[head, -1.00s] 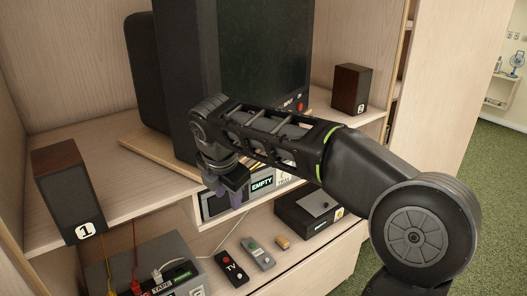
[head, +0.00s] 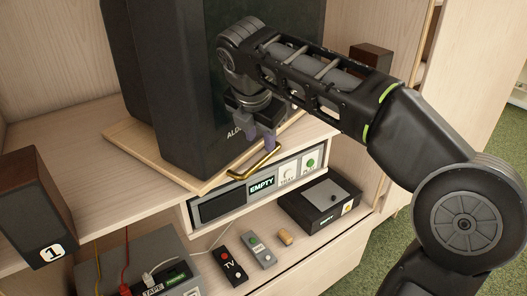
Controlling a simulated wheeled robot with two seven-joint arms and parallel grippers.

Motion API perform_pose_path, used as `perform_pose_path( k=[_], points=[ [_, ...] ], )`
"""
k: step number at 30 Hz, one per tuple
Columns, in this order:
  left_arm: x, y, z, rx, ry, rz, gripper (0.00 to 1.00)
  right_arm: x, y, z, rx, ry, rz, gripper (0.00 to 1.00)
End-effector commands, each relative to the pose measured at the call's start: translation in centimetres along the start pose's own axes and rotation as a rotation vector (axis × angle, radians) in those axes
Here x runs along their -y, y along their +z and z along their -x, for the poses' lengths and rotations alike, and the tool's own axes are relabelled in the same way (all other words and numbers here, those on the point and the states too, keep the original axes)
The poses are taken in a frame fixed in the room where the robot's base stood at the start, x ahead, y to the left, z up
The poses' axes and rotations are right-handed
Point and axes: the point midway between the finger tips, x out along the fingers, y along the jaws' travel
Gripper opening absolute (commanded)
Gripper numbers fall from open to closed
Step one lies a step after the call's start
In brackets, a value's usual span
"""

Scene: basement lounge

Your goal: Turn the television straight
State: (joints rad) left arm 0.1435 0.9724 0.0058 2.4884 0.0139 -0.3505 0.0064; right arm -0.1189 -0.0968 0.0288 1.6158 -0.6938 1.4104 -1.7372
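The television (head: 175,85) is a large dark box on the upper shelf, turned at an angle to the shelf's front edge. It stands on a pale wooden board (head: 122,133), also angled, with a corner over the front edge. A brass handle (head: 243,172) is at the board's front. My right gripper (head: 259,140) points down in front of the television, just above the handle's right part. My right arm hides part of the television. My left gripper is out of view.
Speaker 1 (head: 32,205) stands at the left shelf edge; another speaker (head: 370,62) is partly hidden behind my arm. Below are a player marked EMPTY (head: 225,205), a black box (head: 312,203), two remotes (head: 230,262) (head: 258,250), a cork (head: 286,237) and a cabled tape unit (head: 100,268).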

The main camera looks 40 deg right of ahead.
Motion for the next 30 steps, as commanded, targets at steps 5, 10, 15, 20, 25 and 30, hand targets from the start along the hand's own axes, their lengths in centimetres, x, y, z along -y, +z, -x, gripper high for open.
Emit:
perform_pose_path(
  k=[5,10,15,20,25,30],
  points=[
    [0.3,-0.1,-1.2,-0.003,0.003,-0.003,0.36,0.1,-0.1,-1.3,0.000,0.000,-0.001,0.36],
    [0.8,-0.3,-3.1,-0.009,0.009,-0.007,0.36,0.1,-0.3,-3.5,0.000,0.000,-0.001,0.36],
    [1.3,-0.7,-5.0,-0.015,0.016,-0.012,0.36,0.1,-0.3,-6.0,0.000,0.000,-0.001,0.36],
    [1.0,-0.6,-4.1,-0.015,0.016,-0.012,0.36,0.0,0.0,-7.2,0.000,-0.002,-0.001,0.36],
    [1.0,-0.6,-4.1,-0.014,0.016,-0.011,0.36,0.0,0.0,-7.8,0.000,-0.001,-0.001,0.36],
    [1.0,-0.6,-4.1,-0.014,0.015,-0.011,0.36,0.0,0.0,-7.8,0.000,-0.001,-0.001,0.36]
  ],
)
